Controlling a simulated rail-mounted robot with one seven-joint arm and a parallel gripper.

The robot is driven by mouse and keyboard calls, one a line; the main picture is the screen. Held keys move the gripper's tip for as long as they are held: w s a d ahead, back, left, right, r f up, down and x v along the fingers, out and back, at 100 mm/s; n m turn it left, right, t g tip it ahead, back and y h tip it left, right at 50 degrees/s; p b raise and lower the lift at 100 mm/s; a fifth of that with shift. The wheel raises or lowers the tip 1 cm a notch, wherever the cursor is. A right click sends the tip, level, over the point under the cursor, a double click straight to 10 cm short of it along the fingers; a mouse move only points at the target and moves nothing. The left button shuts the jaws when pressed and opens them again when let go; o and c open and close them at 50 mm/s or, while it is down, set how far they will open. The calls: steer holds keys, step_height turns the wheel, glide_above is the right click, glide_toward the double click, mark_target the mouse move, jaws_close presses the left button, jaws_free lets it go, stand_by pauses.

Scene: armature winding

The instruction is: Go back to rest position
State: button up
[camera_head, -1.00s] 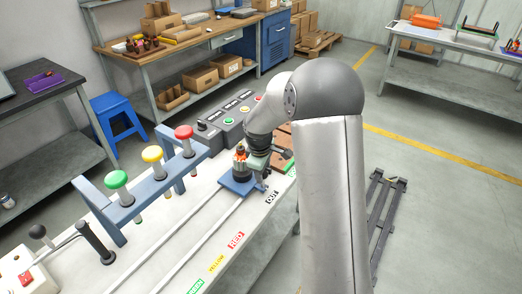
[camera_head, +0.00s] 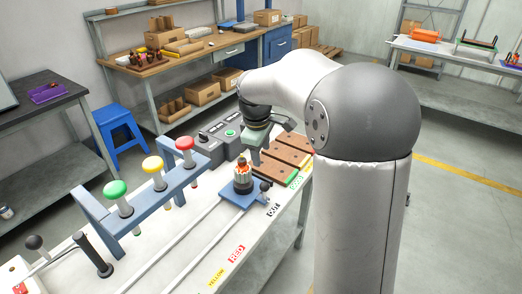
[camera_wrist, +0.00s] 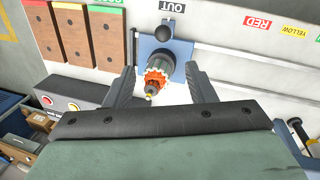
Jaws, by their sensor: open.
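My gripper (camera_head: 253,150) hangs in the air above the work table (camera_head: 180,256), just behind the blue sliding carriage (camera_head: 257,197). In the wrist view my gripper (camera_wrist: 161,80) has its two fingers spread wide, with nothing held between them. The armature (camera_head: 243,176), with an orange winding and a metal shaft, stands on the blue carriage near the OUT label. In the wrist view the armature (camera_wrist: 156,77) shows beyond and between the fingers, apart from both.
A blue frame with green, yellow and red knobs (camera_head: 185,143) stands left of the rails. A grey control box (camera_head: 222,138) and brown wooden blocks (camera_head: 285,156) lie behind the carriage. A black upright handle (camera_head: 92,254) is at front left. The floor at right is clear.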

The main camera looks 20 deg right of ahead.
steer(key=s+a+f+m, duration=0.1)
steer(key=s+m, duration=0.2)
steer(key=s, duration=0.6)
steer(key=s+a+f+m+y, duration=0.1)
steer(key=s+a+f+m, duration=0.1)
steer(key=s, duration=0.8)
steer(key=s+a+f+m+g, duration=0.1)
steer(key=s+m, duration=0.3)
steer(key=s, duration=0.6)
steer(key=shift+a+f+m, duration=0.3)
steer(key=shift+a+f, duration=0.1)
steer(key=shift+a, duration=0.1)
